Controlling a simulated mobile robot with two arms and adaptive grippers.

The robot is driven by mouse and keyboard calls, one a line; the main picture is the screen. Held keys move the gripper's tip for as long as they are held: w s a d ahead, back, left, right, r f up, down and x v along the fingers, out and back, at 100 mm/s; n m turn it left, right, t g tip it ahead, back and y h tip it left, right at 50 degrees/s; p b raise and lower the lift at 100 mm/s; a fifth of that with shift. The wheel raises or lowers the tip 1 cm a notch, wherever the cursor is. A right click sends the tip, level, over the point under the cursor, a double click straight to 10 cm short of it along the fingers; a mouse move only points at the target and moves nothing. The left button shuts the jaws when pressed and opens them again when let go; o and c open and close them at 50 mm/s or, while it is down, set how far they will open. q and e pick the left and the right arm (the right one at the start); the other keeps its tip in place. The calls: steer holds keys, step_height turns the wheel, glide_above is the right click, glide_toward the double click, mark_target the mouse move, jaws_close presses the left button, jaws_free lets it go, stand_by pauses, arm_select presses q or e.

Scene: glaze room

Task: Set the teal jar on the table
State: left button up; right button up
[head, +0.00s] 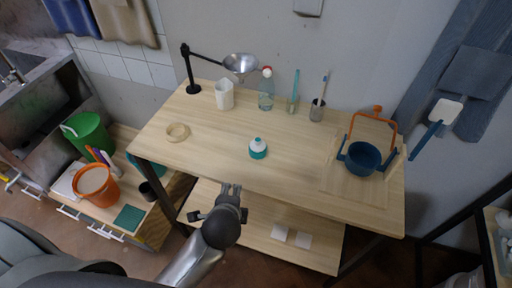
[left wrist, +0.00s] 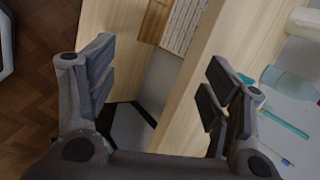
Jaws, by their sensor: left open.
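The teal jar (head: 258,149), with a white top, stands upright on the wooden table (head: 210,139), near the middle of its front half. My left gripper (head: 230,190) is open and empty, just in front of the table's front edge and apart from the jar. In the left wrist view its fingers (left wrist: 158,85) are spread, with a pale wooden edge seen between and beyond them. My right gripper is not in view.
The tabletop around the jar is clear.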

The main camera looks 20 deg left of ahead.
arm_select(q)
steer(key=w+d+r+m+t+y, duration=0.1)
steer(key=w+r+m+t, duration=0.1)
steer(key=w+m, duration=0.3)
steer(key=m+t+y, duration=0.1)
steer(key=m+t, duration=0.2)
steer(key=m, duration=0.8)
glide_toward(258, 149)
steer(key=shift+w+f, duration=0.45)
steer(key=shift+w, duration=0.35)
steer(key=x, duration=0.4)
steer(key=shift+w+a, duration=0.15)
steer(key=shift+w, duration=0.1)
steer(key=shift+w+a+f+p, duration=0.15)
steer(key=shift+w+f+p, duration=0.05)
steer(key=shift+w+p, duration=0.15)
steer(key=shift+w+a+f, duration=0.1)
steer(key=shift+w+a, duration=0.05)
steer(key=shift+w, duration=0.15)
steer(key=x, duration=0.3)
steer(key=shift+a+p, duration=0.15)
steer(key=shift+p, duration=0.25)
steer(key=shift+w+a+f, duration=0.15)
steer(key=shift+w+f, duration=0.15)
steer(key=shift+w, duration=0.15)
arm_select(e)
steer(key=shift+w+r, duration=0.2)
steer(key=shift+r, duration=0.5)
